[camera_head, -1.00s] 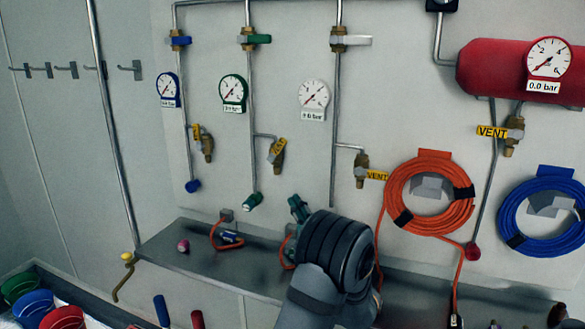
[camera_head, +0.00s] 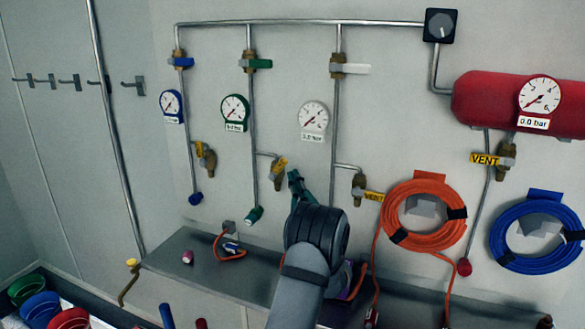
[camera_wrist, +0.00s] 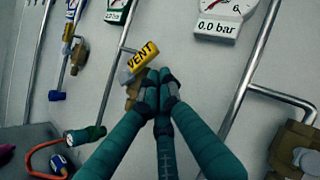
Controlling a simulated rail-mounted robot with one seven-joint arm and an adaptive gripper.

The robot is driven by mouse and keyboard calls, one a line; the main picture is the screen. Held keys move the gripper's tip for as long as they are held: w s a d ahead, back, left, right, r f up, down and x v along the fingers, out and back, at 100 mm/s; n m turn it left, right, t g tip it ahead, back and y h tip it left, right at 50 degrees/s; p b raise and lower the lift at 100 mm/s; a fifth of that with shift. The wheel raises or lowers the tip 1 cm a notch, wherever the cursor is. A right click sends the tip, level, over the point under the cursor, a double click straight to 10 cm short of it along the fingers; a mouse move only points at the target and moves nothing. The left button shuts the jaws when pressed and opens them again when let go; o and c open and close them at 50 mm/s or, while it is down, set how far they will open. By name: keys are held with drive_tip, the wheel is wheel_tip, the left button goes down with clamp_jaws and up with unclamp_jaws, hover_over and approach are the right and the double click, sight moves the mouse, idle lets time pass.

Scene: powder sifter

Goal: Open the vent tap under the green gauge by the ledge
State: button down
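The green-rimmed gauge (camera_head: 235,109) hangs on the middle-left pipe; part of it shows at the top of the wrist view (camera_wrist: 117,12). Below it, the brass vent tap (camera_head: 278,174) sits on a short side branch, its yellow VENT tag tilted. In the wrist view the tag (camera_wrist: 139,57) is just beyond my fingertips, and the fingers partly hide the brass body (camera_wrist: 132,88). My gripper (camera_head: 296,178), with teal fingers, is just right of the tap. Its fingertips (camera_wrist: 155,82) are together with nothing clearly between them. Contact with the tap cannot be told.
The ledge (camera_head: 200,257) runs below, with an orange-looped item (camera_head: 230,249) on it. The white gauge's pipe (camera_head: 335,130) and vent tap (camera_head: 359,187) are close on the right. An orange hose coil (camera_head: 430,240) hangs farther right. A green-capped pipe end (camera_head: 254,214) is below.

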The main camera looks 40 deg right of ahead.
drive_tip(key=shift+w+a+r, duration=0.2)
drive_tip(key=shift+w+r, duration=0.05)
drive_tip(key=shift+w, duration=0.15)
drive_tip(key=shift+r, duration=0.15)
drive_tip(key=shift+a+r+n+p, duration=0.1)
drive_tip(key=shift+r+n+p, duration=0.05)
drive_tip(key=shift+n+p, duration=0.25)
